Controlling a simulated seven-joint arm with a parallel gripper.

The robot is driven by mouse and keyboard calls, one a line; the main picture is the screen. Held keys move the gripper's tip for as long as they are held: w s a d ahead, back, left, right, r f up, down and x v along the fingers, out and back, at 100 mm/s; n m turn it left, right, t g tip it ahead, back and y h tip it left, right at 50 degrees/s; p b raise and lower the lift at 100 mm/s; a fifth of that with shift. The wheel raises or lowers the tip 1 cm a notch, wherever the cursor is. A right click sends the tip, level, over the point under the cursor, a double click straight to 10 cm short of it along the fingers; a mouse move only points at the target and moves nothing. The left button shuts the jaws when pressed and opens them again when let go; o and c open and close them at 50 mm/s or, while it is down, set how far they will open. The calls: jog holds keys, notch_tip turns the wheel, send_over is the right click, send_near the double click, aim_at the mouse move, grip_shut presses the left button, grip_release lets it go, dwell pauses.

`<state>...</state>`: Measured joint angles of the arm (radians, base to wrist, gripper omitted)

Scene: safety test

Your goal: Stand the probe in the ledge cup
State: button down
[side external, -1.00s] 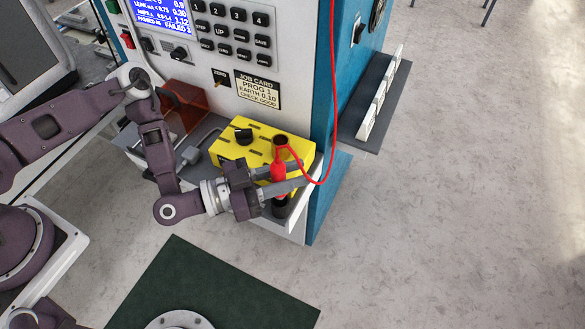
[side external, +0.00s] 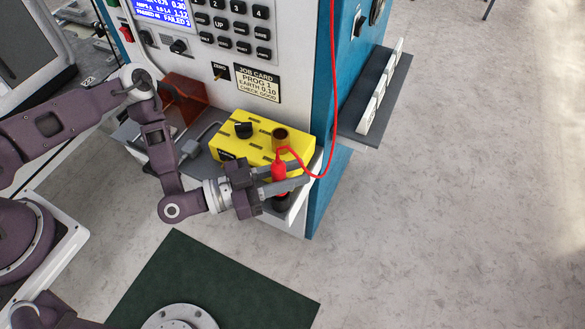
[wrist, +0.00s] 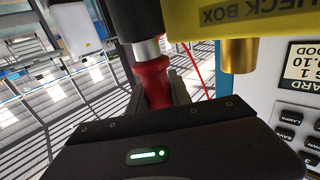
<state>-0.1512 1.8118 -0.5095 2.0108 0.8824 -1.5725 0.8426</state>
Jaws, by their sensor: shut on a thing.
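The red probe (side external: 279,178) stands roughly upright between the fingers of my gripper (side external: 280,187), with a red lead from its top. My gripper is shut on it. The black ledge cup (side external: 282,203) is directly below, at the front corner of the ledge. In the wrist view, which looks upside down, the red probe (wrist: 153,80) meets a silver collar, with a black cylinder (wrist: 136,18) beyond it in line. The fingers partly hide the join in the side view, so I cannot tell how deep the probe sits.
A yellow check box (side external: 240,150) with a black knob and a brass socket (side external: 280,140) stands close behind the probe on the grey ledge (side external: 208,160). The red lead (side external: 334,130) loops up along the blue cabinet side. The floor to the right is clear.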

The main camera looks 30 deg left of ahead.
jog(key=shift+f, duration=0.4)
jog(key=c, duration=1.1)
grip_release()
